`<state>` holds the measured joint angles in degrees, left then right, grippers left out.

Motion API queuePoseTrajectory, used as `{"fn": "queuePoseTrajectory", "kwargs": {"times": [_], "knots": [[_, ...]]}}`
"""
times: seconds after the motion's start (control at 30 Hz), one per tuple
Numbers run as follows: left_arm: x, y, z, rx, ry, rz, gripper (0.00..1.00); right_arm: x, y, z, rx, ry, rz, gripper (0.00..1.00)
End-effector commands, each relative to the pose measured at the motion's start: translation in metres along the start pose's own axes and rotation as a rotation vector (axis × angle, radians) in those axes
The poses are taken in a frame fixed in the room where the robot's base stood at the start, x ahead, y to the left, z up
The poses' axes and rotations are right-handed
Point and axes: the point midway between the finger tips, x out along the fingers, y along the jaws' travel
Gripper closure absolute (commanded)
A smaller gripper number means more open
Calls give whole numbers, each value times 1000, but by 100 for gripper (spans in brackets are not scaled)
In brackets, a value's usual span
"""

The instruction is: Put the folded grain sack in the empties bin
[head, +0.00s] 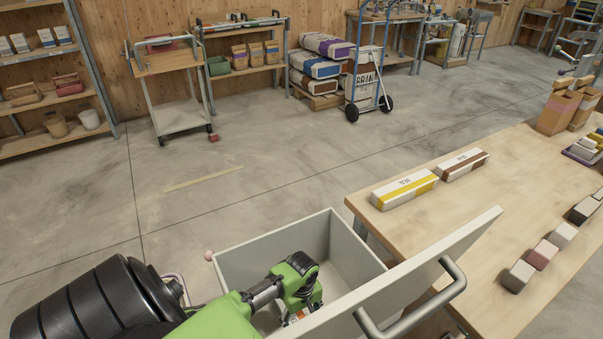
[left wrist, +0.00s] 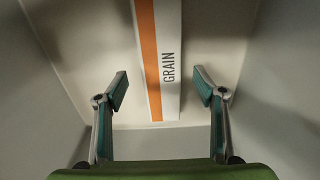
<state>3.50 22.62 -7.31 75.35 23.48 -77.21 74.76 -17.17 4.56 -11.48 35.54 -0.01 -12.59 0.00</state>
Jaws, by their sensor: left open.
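A folded white grain sack with an orange stripe and the word GRAIN lies in a pale grey open-topped bin; the sack (left wrist: 171,60) shows in the left wrist view and a small part of it (head: 298,315) in the head view. The bin (head: 277,243) has a front panel with a big grey handle. My left gripper (left wrist: 160,90) is open inside the bin, its two fingers apart on either side of the sack's near end, without visible contact. In the head view the left gripper (head: 303,300) is partly hidden by the front panel. My right gripper is not in view.
A wooden table (head: 450,240) stands right of the bin, bearing a yellow-striped sack (head: 404,189), a brown-striped sack (head: 462,164) and several small blocks. A cart (head: 180,115), shelves and a hand truck (head: 368,70) stand along the back wall.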

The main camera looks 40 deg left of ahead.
Motion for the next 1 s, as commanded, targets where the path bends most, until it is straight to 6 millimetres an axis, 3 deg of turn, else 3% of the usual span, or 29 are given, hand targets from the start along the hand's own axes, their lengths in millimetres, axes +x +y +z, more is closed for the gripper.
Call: {"fn": "queuePoseTrajectory", "kwargs": {"times": [0.1,0.3,1.0], "knots": [[-26,0,0,2,2,2,37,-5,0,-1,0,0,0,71],[-47,0,0,0,0,0,37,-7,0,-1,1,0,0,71],[-51,0,0,0,0,-1,37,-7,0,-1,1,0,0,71]]}}
